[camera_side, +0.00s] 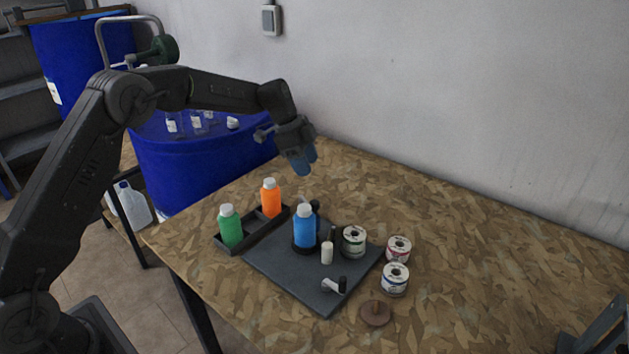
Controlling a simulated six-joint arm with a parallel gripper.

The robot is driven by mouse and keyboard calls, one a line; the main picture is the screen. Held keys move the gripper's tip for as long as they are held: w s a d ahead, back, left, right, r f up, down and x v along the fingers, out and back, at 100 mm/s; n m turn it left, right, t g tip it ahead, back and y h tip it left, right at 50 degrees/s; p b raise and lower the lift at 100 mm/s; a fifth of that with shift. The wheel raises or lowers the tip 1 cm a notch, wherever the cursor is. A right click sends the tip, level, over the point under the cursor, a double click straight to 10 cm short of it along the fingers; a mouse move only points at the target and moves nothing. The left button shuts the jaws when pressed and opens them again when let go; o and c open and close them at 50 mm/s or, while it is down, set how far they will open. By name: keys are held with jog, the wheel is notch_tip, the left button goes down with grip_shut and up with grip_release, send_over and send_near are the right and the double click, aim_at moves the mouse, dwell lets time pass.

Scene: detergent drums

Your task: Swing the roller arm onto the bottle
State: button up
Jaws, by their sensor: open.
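The blue bottle (304,229) with a white cap stands upright on a round dark seat on the dark grey base plate (283,277). Close to its right is a white roller-like cylinder (327,252) with a dark post beside it. A short white arm with a black end (335,285) sits near the plate's front corner, apart from the bottle. I cannot tell for sure which of these is the roller arm. My gripper (302,166) is open and empty, its blue fingertips well above the table, behind the bottle.
A black tray (252,229) left of the plate holds a green bottle (231,226) and an orange bottle (271,198). Label spools (395,279) stand on and beside the plate's right side. A brown disc (375,313) lies in front.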

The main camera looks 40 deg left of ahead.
jog(key=shift+v, duration=1.75)
jog(key=s+d+r+n+t+y, duration=0.1)
jog(key=s+d+r+n, duration=0.15)
jog(key=s+r, duration=0.45)
jog(key=s+d+r+n+y, duration=0.1)
jog(key=s+r+n, duration=0.35)
jog(key=s, duration=0.55)
jog(key=s+f+n+t+y, duration=0.1)
jog(key=s+n, duration=0.2)
jog(key=s, duration=0.7)
jog(key=s+d+f+n+t+y, duration=0.1)
jog(key=s+f+n, duration=0.1)
jog(key=s, duration=0.8)
jog(key=shift+s+f+n+t, duration=0.15)
jog(key=shift+s+n+t, duration=0.25)
jog(key=shift+n, duration=0.2)
